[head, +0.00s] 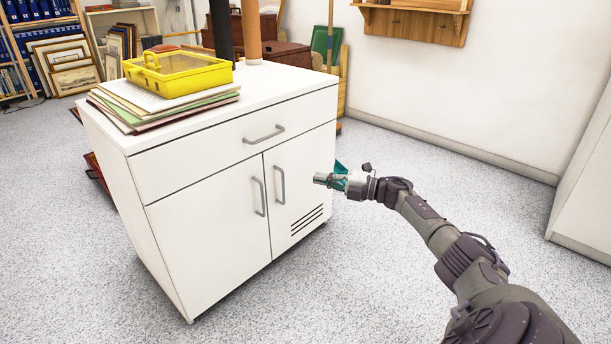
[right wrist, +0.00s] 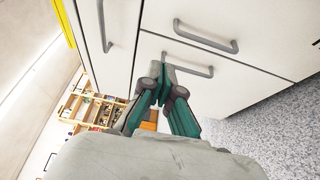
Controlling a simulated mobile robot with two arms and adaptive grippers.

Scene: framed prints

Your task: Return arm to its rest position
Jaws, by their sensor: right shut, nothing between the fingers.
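My right arm reaches in from the lower right of the head view. Its gripper (head: 335,180) is in front of the right part of a white cabinet (head: 205,225), near the right door's handle (head: 279,185). In the right wrist view the teal fingers of the right gripper (right wrist: 164,80) come together with nothing between them. The cabinet fronts and metal handles (right wrist: 205,38) show just beyond the fingertips. I cannot tell whether the fingers touch a handle. My left gripper is not in view.
The cabinet's drawer and two doors look shut. On its top are a yellow case (head: 178,72) and a stack of papers or folders (head: 125,118). A white unit (head: 585,190) stands at the right edge.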

